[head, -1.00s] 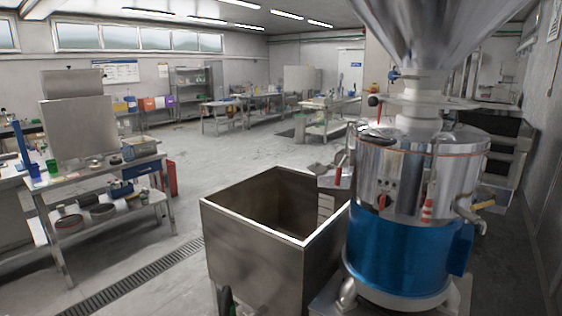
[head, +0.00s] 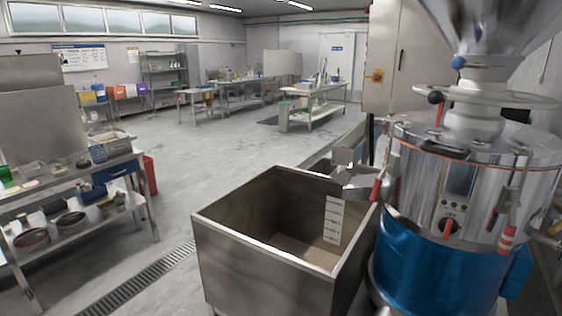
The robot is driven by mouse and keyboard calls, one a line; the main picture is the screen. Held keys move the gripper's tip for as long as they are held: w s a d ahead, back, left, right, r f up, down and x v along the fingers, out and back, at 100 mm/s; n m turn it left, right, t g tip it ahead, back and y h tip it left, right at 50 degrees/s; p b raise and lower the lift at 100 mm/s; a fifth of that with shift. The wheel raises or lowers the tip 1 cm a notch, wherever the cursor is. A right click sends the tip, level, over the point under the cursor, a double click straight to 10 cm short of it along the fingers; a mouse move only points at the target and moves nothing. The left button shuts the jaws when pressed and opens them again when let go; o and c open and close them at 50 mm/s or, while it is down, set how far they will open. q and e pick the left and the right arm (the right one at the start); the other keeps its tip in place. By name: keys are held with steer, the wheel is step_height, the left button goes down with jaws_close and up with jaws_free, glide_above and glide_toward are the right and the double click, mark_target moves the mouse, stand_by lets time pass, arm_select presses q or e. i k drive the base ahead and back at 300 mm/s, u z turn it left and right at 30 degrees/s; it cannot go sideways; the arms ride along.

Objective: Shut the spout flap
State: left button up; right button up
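The grinder (head: 440,210) stands at the right, with a polished steel drum above a blue base. A small grey plate, which looks like the spout flap (head: 347,156), stands raised above the spout's trough. A red-handled lever (head: 376,190) sits beside the spout. Neither of my grippers is in view.
The bin is open-topped, with a white marked scale (head: 334,220) on its inner wall. A steel work table (head: 110,165) with containers stands at the left. A floor drain (head: 140,285) runs between them. The floor beyond the bin is clear.

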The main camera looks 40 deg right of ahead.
mark_target(340, 174)
steer(key=z, duration=0.25)
steer(key=i, duration=0.95)
steer(key=z, duration=0.65)
